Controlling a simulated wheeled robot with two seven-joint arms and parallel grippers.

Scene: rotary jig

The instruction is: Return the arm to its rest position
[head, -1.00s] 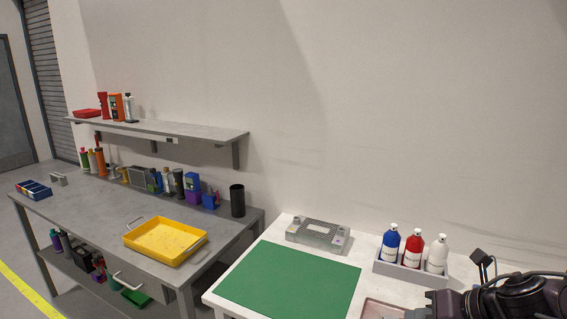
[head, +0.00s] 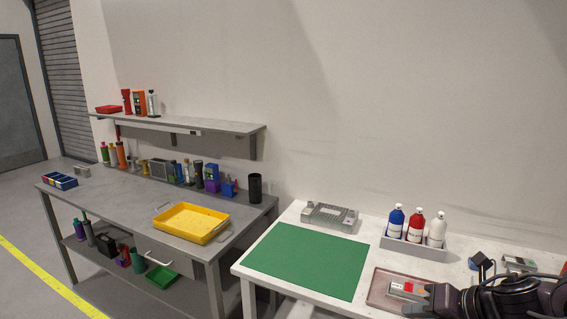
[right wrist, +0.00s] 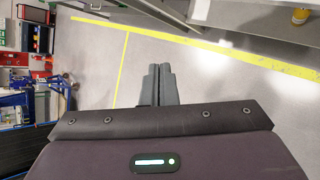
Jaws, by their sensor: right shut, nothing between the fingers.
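My right gripper (head: 416,296) comes in at the lower right of the head view, in front of a pinkish-brown tray (head: 377,296) on the white table (head: 258,257). In the right wrist view the right gripper (right wrist: 159,70) has its two grey fingers together, with nothing between them, and the floor lies beyond. A small grey and red item (head: 407,288) shows at the tray, partly hidden by my right gripper. My left gripper is out of view.
A green mat (head: 306,260), a grey fixture (head: 330,217) and a holder (head: 415,248) with blue, red and white bottles are on the white table. A grey workbench (head: 115,195) with a yellow tray (head: 191,223) stands left. The floor has a yellow line (head: 45,277).

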